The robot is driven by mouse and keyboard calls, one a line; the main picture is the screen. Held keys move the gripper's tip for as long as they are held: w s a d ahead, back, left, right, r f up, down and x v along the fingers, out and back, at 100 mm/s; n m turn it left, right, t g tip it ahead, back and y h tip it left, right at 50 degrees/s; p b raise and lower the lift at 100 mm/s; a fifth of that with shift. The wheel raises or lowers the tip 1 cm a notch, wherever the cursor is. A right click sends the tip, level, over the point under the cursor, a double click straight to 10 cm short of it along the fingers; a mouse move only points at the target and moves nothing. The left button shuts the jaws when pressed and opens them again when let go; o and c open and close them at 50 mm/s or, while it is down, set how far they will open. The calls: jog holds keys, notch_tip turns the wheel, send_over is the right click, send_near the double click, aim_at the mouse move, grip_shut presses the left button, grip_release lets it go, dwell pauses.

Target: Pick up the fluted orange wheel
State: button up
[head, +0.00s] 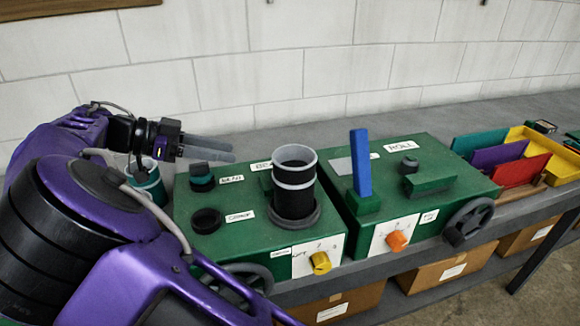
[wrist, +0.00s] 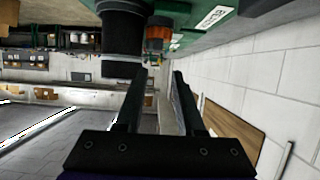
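A small orange wheel (head: 397,240) sits on a white plate on the front face of the right green machine (head: 430,205). Its fluting is too small to make out. In the wrist view, an orange round part (wrist: 158,38) shows beyond the fingers; I cannot tell if it is the same wheel. My gripper (head: 222,149) is above the back left of the left green machine (head: 230,245), well left of the wheel and apart from it. In the wrist view, my gripper (wrist: 160,76) has its fingers apart with nothing between them.
A yellow knob (head: 320,263) is on the left machine's front. A black cylinder with grey rings (head: 294,190) and a blue upright lever (head: 360,162) rise from the machines. A dark handwheel (head: 469,222) is right of the orange wheel. Coloured trays (head: 520,170) stand farther right.

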jog(key=x, duration=1.2)
jog(key=shift+f, duration=0.1)
jog(key=x, duration=0.5)
jog(key=shift+s+d, duration=0.1)
jog(key=shift+s, duration=0.05)
grip_shut()
